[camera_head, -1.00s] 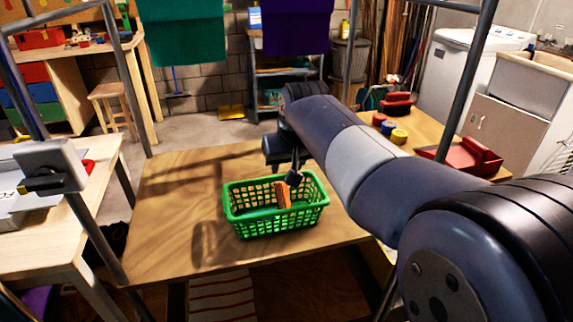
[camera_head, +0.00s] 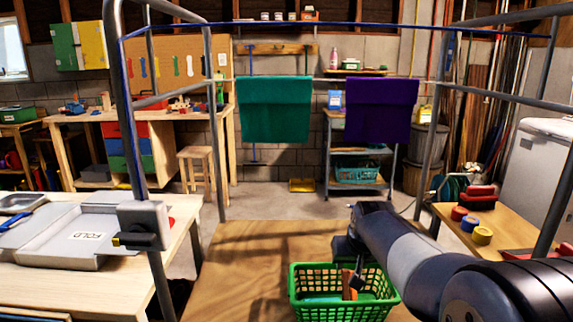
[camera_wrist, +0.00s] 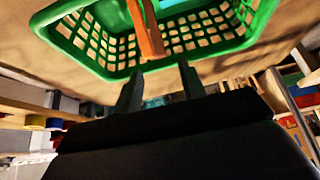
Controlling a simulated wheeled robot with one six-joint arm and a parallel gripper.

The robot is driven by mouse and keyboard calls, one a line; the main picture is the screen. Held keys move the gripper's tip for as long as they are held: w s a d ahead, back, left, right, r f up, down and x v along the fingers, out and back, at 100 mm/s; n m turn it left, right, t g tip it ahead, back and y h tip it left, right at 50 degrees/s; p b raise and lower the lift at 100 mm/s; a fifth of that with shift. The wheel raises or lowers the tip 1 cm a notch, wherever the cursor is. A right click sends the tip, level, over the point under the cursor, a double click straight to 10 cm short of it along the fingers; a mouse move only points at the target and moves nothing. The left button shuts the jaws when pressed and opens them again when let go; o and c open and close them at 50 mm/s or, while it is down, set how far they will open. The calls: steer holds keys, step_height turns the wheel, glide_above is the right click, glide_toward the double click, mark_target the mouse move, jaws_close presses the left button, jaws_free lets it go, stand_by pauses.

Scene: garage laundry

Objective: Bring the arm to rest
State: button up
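My gripper (camera_head: 357,274) hangs down over the green basket (camera_head: 345,310) in the head view. In the wrist view my gripper (camera_wrist: 160,78) shows two dark fingers apart, with nothing between them. The green basket (camera_wrist: 85,55) lies beyond the fingertips there. An orange-brown item (camera_head: 349,287) stands tilted in the basket; it also shows in the wrist view (camera_wrist: 147,30). My arm reaches in from the right in the head view. The head view does not show the fingertips clearly.
The basket stands on a wooden table (camera_head: 240,262). A side table at left holds a folding board (camera_head: 85,237). Metal frame posts rise on both sides. A teal cloth (camera_head: 275,108) and a purple cloth (camera_head: 381,108) hang behind. Tape rolls (camera_head: 482,235) lie at right.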

steer(key=shift+r+p, duration=0.5)
steer(key=shift+r, duration=0.5)
